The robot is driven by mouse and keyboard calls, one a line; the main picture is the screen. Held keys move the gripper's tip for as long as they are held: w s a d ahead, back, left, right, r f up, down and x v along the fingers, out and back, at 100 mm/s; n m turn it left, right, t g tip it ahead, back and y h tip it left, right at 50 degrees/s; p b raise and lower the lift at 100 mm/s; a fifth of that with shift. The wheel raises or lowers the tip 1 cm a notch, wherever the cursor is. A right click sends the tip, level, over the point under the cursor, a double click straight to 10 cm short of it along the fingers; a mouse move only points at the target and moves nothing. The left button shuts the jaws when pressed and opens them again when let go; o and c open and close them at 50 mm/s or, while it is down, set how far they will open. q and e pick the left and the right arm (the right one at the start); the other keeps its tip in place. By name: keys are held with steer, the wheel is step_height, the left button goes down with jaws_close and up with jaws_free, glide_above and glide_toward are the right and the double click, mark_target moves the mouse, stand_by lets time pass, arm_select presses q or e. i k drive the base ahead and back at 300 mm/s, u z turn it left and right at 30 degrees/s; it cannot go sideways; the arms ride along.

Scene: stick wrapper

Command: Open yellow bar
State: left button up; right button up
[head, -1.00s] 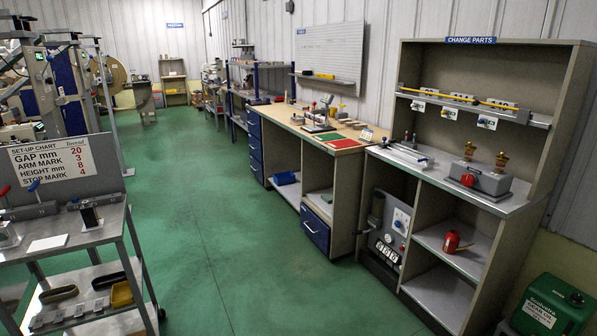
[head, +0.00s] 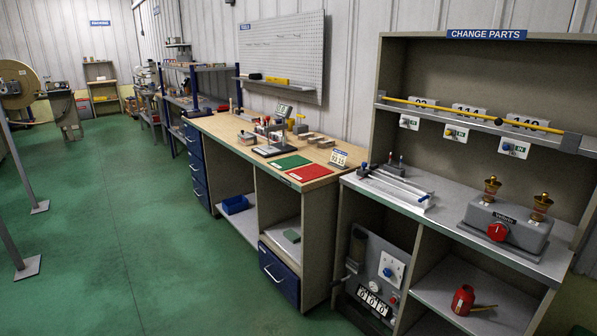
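A long thin yellow bar (head: 440,108) runs across the front of the upper shelf of the change parts cabinet in the head view, at the right. A dark knob (head: 498,121) sits on the bar a little right of its middle. The bar's right end meets a grey block (head: 571,142). Several white numbered plates (head: 469,111) stand behind the bar. Below it hang small white tags with knobs, one of them yellow (head: 449,132). Neither of my grippers shows in the head view.
The cabinet's grey counter (head: 420,224) holds a metal rail fixture (head: 395,188) and a grey box with a red knob (head: 507,224). A red can (head: 463,299) stands below. A wooden workbench (head: 225,128) extends to the left. The green floor (head: 120,230) is clear in front.

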mark_target(498, 121)
steer(key=z, duration=0.1)
steer(key=i, duration=1)
steer(key=z, duration=0.7)
